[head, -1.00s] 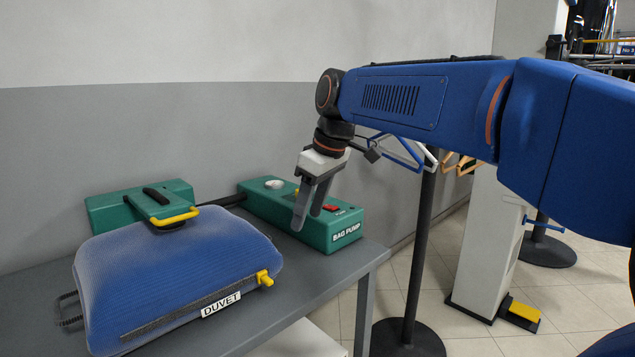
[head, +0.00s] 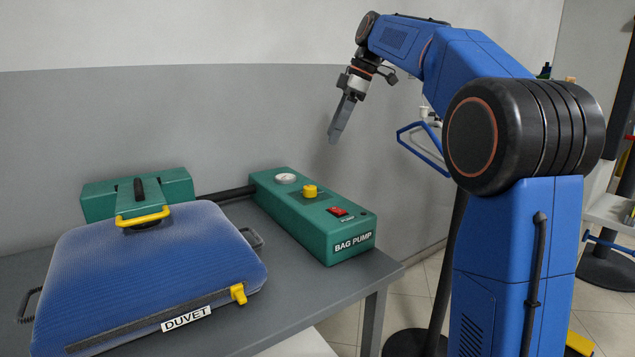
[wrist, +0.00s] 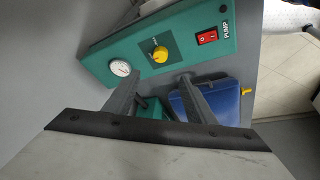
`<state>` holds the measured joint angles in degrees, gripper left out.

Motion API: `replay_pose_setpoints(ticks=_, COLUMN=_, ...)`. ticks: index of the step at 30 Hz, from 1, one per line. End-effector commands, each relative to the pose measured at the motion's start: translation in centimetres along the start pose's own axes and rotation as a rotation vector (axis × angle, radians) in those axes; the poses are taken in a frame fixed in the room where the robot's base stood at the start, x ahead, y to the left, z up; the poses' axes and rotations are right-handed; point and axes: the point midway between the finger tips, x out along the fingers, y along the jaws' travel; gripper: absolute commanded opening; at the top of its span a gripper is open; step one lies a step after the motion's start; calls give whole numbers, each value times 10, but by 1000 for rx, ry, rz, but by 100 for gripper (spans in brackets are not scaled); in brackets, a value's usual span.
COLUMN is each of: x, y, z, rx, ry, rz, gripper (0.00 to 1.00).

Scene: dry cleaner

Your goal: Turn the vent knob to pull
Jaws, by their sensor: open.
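The vent knob (head: 310,191) is a small yellow knob on top of the green bag pump (head: 297,218), between a white gauge (head: 286,178) and a red switch (head: 337,211). In the wrist view the yellow knob (wrist: 160,54) shows beyond the fingertips, with dark lettering beside it too small to read. My gripper (head: 334,138) is above and behind the pump, pointing down, apart from the knob and empty. In the wrist view its two grey fingers (wrist: 155,84) stand apart with a gap between them.
A blue bag labelled DUVET (head: 150,270) with a yellow valve (head: 238,293) lies on the grey table (head: 290,318). A green box with a yellow handle (head: 142,217) touches its back. The wall is close behind. Blue hangers (head: 420,147) hang at the right.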

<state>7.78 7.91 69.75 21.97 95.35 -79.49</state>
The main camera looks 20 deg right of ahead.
Motion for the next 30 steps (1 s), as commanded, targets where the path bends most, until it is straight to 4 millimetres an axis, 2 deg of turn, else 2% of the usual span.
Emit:
replay_pose_setpoints(ticks=5, x=24, y=-1, z=0, rx=1, ry=-1, rz=-3, gripper=50)
replay_pose_setpoints(ticks=24, x=136, y=-1, z=0, rx=3, ry=-1, rz=-3, gripper=50)
replay_pose_setpoints(ticks=30, x=159, y=-1, z=0, rx=3, ry=-1, rz=-1, gripper=50)
